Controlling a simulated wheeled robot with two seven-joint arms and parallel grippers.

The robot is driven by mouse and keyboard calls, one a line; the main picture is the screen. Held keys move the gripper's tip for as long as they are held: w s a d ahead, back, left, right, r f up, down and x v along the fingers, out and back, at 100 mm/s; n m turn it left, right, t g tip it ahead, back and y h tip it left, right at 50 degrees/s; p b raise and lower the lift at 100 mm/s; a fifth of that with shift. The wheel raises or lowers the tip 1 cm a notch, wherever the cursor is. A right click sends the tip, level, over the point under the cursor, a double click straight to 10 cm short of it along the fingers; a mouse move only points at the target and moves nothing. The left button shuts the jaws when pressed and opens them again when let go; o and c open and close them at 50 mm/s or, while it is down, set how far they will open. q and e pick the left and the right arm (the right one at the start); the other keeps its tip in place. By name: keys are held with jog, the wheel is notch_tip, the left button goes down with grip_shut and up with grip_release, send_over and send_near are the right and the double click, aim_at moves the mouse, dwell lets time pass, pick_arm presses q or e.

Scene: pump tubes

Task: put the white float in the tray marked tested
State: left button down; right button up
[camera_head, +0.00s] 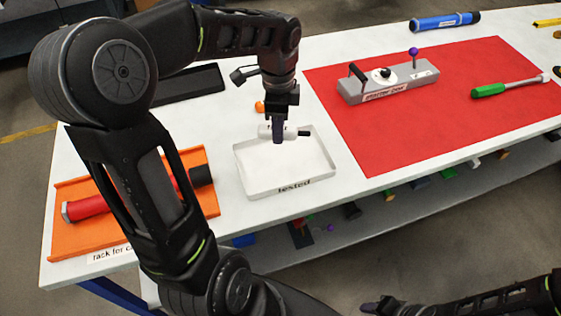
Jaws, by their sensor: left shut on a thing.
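The white float (264,130) is held in my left gripper (278,136). It lies sideways, with a white end showing left of the fingers and a dark stub on the right. The gripper is shut on it and hides its middle. Float and gripper are over the back part of the white tray marked "tested" (288,189). I cannot tell whether the float touches the tray. The rest of the tray floor looks empty. My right gripper (382,306) shows only in part at the bottom edge, away from the table, and its opening is unclear.
An orange rack (75,236) with a red tube (88,208) stands left of the tray. A small orange thing (259,106) lies behind it. A red mat (385,141) to the right bears a grey box (386,88) and a green-handled tool (489,90).

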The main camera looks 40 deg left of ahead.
pick_arm(q)
jog(key=shift+s+a+f, duration=0.1)
jog(key=shift+s+f, duration=0.05)
jog(key=shift+f, duration=0.35)
send_over(278, 162)
notch_tip(278, 162, down, 5)
jog(key=shift+f, duration=0.15)
jog(key=shift+f, duration=0.1)
jog(key=shift+f, duration=1.75)
jog(key=shift+f, duration=0.2)
jog(key=c, duration=1)
grip_release()
jog(key=shift+r, duration=0.1)
